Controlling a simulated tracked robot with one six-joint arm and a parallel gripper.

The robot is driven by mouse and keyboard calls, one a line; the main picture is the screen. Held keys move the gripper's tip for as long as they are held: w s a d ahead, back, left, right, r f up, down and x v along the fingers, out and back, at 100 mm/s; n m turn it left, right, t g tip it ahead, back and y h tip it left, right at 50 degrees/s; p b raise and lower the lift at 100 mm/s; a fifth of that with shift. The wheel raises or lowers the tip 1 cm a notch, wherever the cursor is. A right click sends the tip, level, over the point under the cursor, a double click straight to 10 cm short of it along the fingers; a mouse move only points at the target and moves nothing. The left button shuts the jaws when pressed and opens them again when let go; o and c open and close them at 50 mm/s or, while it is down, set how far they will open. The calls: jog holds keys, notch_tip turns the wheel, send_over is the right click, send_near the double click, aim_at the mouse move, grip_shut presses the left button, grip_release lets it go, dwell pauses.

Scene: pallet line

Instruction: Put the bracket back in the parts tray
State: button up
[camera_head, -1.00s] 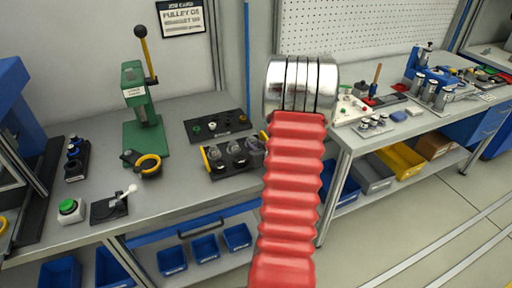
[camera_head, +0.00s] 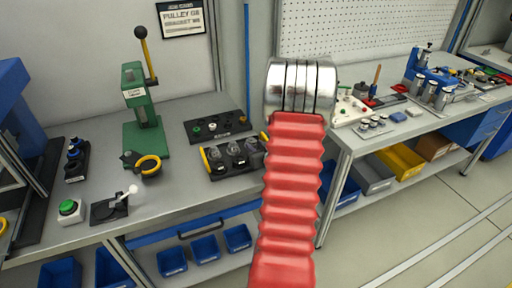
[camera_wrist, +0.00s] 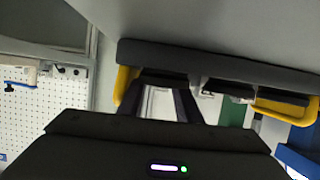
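The parts tray (camera_head: 207,169) appears to be the black tray with yellow handles on the bench, holding several grey parts, partly hidden by my arm at its right end. In the wrist view a dark tray edge (camera_wrist: 225,64) with yellow handles spans the upper part, just beyond my gripper (camera_wrist: 160,98). The two dark fingers are apart, with a pale background between them. I cannot make out anything held. I cannot pick out the bracket with certainty. My arm hides the gripper in the head view.
A black panel (camera_head: 217,127) with knobs lies behind the tray. A green button box (camera_head: 70,211) and a joystick (camera_head: 112,207) are at the front. Bare bench lies between them and the tray.

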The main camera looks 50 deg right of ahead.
jog(key=shift+o, duration=0.3)
jog(key=shift+s+a+f+y, duration=0.15)
jog(key=shift+a+f, duration=0.1)
jog(key=shift+f, duration=0.2)
jog(key=shift+s+a+f+y, duration=0.1)
jog(key=shift+a+f+y, duration=0.1)
jog(key=shift+f, duration=0.2)
jog(key=shift+d+r, duration=0.1)
jog(key=shift+r, duration=0.4)
jog(key=v, duration=1.2)
jog(key=shift+w+r, duration=0.15)
jog(key=shift+r, duration=0.2)
jog(key=shift+w, duration=0.1)
